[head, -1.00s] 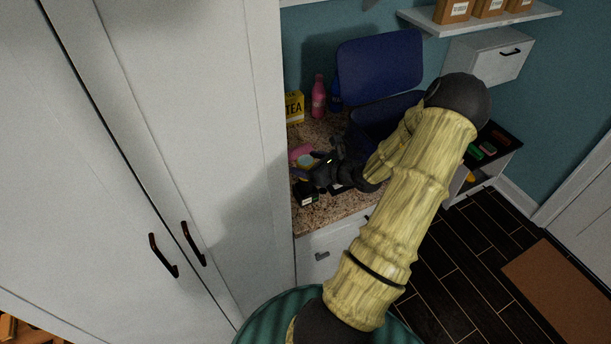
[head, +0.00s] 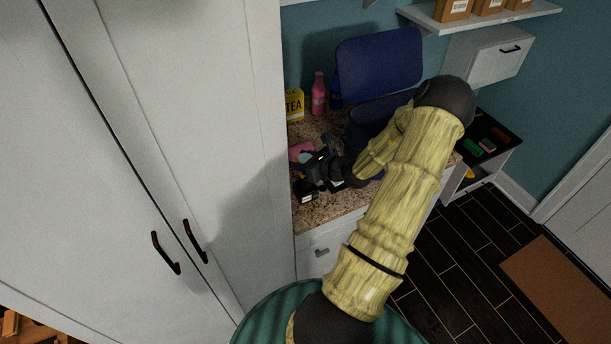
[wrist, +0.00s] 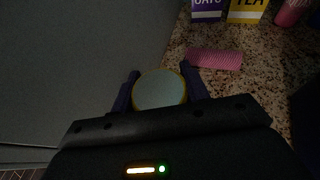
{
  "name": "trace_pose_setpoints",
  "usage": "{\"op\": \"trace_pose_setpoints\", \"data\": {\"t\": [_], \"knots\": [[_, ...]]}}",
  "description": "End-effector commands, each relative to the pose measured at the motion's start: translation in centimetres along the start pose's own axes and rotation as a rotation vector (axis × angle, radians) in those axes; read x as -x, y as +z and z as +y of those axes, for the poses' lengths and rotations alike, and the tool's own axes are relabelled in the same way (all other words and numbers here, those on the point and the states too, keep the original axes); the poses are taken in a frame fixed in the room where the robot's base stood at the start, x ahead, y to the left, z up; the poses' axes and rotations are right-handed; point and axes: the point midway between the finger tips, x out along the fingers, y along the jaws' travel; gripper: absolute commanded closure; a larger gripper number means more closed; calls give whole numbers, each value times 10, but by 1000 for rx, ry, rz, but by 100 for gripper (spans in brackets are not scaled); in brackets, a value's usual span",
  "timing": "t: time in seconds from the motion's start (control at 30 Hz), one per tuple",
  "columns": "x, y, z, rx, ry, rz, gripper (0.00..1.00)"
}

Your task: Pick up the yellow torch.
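The yellow torch (wrist: 160,90) shows in the wrist view as a round pale blue-green lens with a yellow rim. In the head view its pale lens (head: 305,157) shows just left of my gripper, and the rest is mostly hidden. My gripper (wrist: 161,75) has its two dark blue fingers spread, one on each side of the lens and close to the rim. I cannot tell whether they touch it. In the head view my gripper (head: 308,172) is low over the speckled counter (head: 325,215).
A pink sponge-like block (wrist: 215,58) lies just beyond the torch. A yellow tea box (head: 294,105) and a pink bottle (head: 318,94) stand farther back. A tall white cabinet (head: 240,120) closes off the left. An open blue case (head: 378,65) stands behind my arm.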

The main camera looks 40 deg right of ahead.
Motion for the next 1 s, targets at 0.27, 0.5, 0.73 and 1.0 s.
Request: {"op": "trace_pose_setpoints", "data": {"t": [0.27,0.5,0.73,1.0], "knots": [[0,0,0,1,0,-1,96],[2,5,-1,4,-1,-1,96],[10,25,0,7,-1,0,96],[28,67,-1,8,-2,-2,96]]}}
